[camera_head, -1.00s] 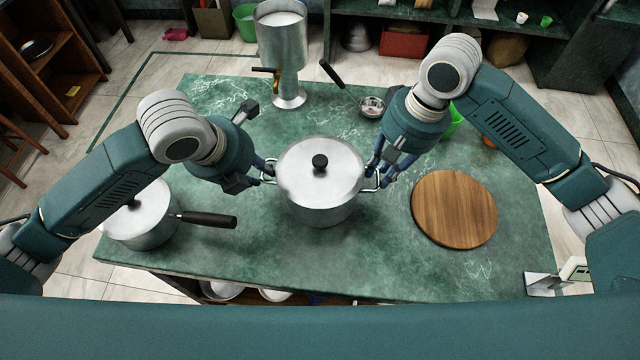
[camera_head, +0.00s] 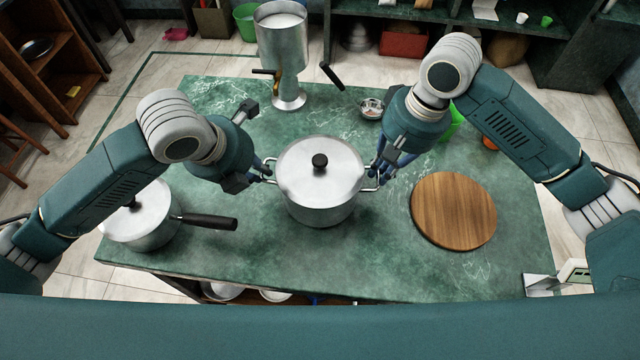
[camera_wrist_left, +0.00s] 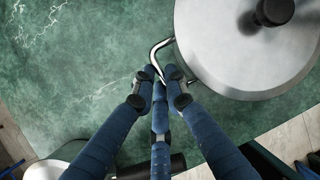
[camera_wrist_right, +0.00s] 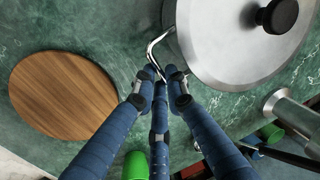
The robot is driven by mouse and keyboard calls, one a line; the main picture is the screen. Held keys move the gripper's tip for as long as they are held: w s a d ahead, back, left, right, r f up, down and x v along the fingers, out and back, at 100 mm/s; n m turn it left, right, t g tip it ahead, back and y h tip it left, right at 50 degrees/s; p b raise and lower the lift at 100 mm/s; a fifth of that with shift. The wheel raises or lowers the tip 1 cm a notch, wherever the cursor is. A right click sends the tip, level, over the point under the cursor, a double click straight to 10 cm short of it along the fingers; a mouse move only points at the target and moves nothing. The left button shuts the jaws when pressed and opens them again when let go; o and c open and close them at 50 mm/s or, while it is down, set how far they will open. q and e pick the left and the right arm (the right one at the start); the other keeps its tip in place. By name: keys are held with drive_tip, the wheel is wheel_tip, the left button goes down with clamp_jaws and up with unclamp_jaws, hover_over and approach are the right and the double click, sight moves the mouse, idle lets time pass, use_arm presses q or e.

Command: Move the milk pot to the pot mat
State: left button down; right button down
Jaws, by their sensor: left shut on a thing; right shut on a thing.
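A steel two-handled pot (camera_head: 318,205) with a flat lid and black knob is upright in the middle of the green marble table; I take it as the milk pot. My left gripper (camera_head: 265,172) is shut on its left loop handle, seen in the left wrist view (camera_wrist_left: 160,55). My right gripper (camera_head: 374,174) is shut on its right loop handle, seen in the right wrist view (camera_wrist_right: 158,48). A round wooden board (camera_head: 454,210), which I take as the pot mat, lies flat and bare to the right. I cannot tell whether the pot touches the table.
A lidded long-handled saucepan (camera_head: 140,222) stands on the table's left end, its black handle pointing right. A tall steel vessel (camera_head: 283,50) and a small metal bowl (camera_head: 371,107) are at the back. A green cup (camera_head: 455,122) is partly behind my right arm. Bare table separates pot and board.

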wheel_tip(320, 180, up, 5)
drive_tip(key=p, duration=0.4)
drive_tip(key=shift+f, duration=0.15)
drive_tip(key=shift+d, duration=0.1)
idle(0.6)
